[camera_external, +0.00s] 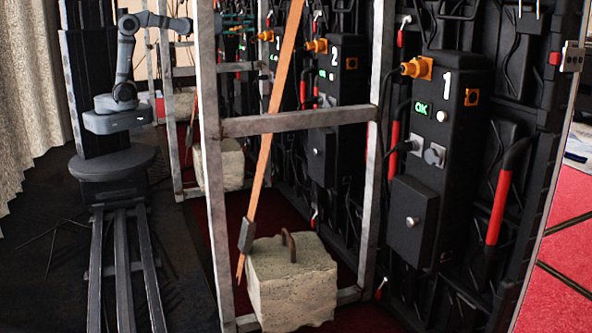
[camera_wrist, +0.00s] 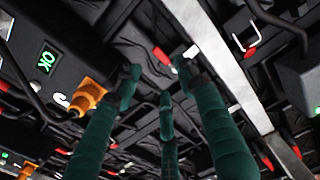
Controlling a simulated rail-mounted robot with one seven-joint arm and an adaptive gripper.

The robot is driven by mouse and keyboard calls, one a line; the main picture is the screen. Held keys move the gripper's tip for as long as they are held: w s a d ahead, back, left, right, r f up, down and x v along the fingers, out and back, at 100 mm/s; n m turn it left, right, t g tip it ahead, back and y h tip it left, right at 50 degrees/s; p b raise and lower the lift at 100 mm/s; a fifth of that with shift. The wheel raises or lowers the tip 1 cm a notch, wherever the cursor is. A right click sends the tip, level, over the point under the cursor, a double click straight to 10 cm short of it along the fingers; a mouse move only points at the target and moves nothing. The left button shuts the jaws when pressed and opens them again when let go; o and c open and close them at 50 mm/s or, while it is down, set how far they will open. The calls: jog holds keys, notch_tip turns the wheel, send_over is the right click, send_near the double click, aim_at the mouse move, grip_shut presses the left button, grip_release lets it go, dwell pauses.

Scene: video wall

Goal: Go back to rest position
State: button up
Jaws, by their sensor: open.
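My gripper (camera_wrist: 158,86) shows in the wrist view as dark green fingers, spread apart with nothing between them. In the external view, my gripper (camera_external: 240,19) is small at the top, partly hidden by the metal frame post. My grey arm stands on its rail base at the left and reaches right towards the back of the wall panels. In the wrist view, a black unit with a green OK display (camera_wrist: 47,58) and an orange connector (camera_wrist: 88,96) are left of the fingers.
A metal frame (camera_external: 295,123) stands between my rail and the panels. A stone block (camera_external: 292,285) sits at its foot, with an orange strap (camera_external: 265,150) rising above. Panel unit 1 (camera_external: 440,150) is at right. In the wrist view, a metal bar (camera_wrist: 220,60) crosses beside the fingers.

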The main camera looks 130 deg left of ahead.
aim_at(269, 23)
jog(key=x, duration=1)
jog(key=shift+w+a, duration=0.15)
jog(key=shift+a, duration=0.2)
